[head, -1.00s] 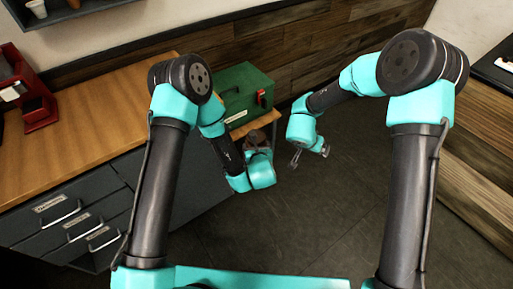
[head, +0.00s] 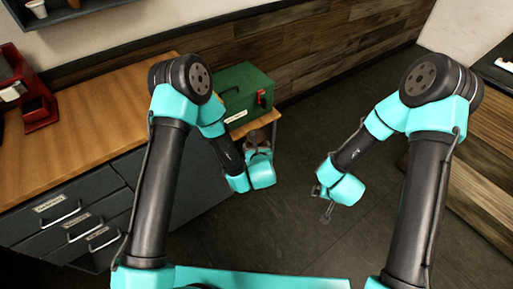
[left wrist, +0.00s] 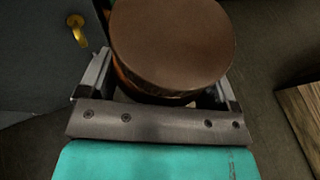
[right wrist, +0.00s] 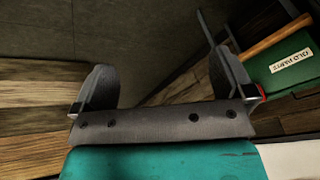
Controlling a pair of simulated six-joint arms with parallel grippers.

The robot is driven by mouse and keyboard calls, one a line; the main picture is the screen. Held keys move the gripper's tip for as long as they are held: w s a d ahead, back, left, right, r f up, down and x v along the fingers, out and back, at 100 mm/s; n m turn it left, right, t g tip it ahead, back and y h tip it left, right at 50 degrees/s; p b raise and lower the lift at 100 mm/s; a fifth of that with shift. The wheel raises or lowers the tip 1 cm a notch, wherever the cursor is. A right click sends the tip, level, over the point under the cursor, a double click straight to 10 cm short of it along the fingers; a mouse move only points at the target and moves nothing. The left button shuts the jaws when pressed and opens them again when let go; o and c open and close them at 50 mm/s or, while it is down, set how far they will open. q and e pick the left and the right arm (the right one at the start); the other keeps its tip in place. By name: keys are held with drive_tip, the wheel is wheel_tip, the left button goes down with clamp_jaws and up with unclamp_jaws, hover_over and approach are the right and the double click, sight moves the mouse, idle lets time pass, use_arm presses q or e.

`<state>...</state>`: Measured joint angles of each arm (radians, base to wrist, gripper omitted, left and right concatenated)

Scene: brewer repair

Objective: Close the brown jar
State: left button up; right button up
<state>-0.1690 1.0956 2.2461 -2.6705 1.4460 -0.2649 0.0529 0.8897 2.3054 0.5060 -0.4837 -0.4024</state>
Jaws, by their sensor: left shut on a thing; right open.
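The brown jar (head: 262,147) is held by my left gripper (head: 258,152) beyond the counter's right end, in the head view, where it is small and partly hidden. In the left wrist view the jar's round brown top (left wrist: 172,42) fills the upper middle, with the left gripper's fingers (left wrist: 160,88) on either side of it. A little amber jar wall shows under its left edge; whether the lid is fully seated cannot be told. My right gripper (head: 326,208) is open and empty, apart from the jar, to its right and nearer me. In the right wrist view its fingers (right wrist: 160,75) have nothing between them.
Drawers (head: 75,225) are at the left. Dark open floor (head: 310,245) lies below the arms.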

drive_tip(key=s+a+f+g+y, duration=0.1)
drive_tip(key=s+f+g+y, duration=0.1)
drive_tip(key=s, duration=0.8)
drive_tip(key=shift+n+g+y, duration=0.3)
drive_tip(key=shift+g+y, duration=0.1)
drive_tip(key=shift+g, duration=0.2)
use_arm(q)
drive_tip(key=shift+r, duration=0.1)
